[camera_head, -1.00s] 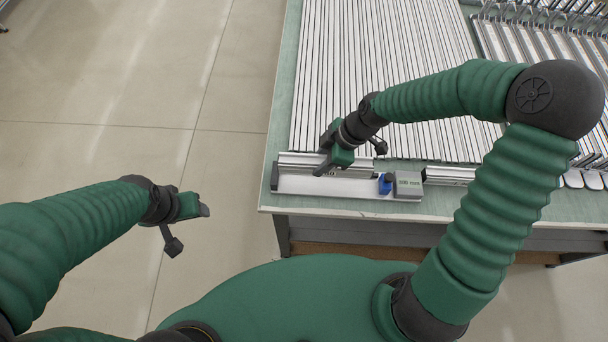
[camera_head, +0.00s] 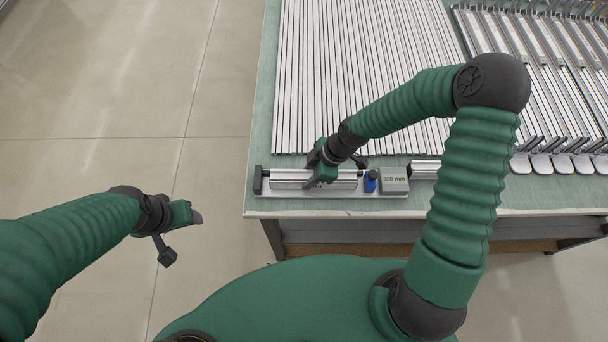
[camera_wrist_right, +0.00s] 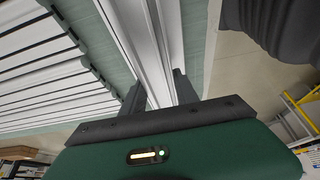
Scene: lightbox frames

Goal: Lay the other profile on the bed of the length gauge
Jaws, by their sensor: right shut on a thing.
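My right gripper (camera_head: 322,180) is shut on a silvery profile (camera_head: 288,178) over the length gauge, at the table's front edge. The profile runs lengthwise along the gauge's pale bed (camera_head: 300,193), between the dark end stop (camera_head: 258,181) and the blue slider (camera_head: 370,182). I cannot tell whether it touches the bed. In the right wrist view the profile (camera_wrist_right: 150,45) passes between the two fingers (camera_wrist_right: 160,95). The grey readout block (camera_head: 394,181) is at the gauge's right end. My left gripper (camera_head: 196,217) hangs over the floor, away from the table; its finger gap is not clear.
Another profile (camera_head: 424,169) lies right of the readout, partly behind my right arm. Long pale profiles (camera_head: 350,70) lie in rows behind the gauge. Metal parts with rounded ends (camera_head: 540,163) lie at the right. The floor (camera_head: 90,80) left of the table is clear.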

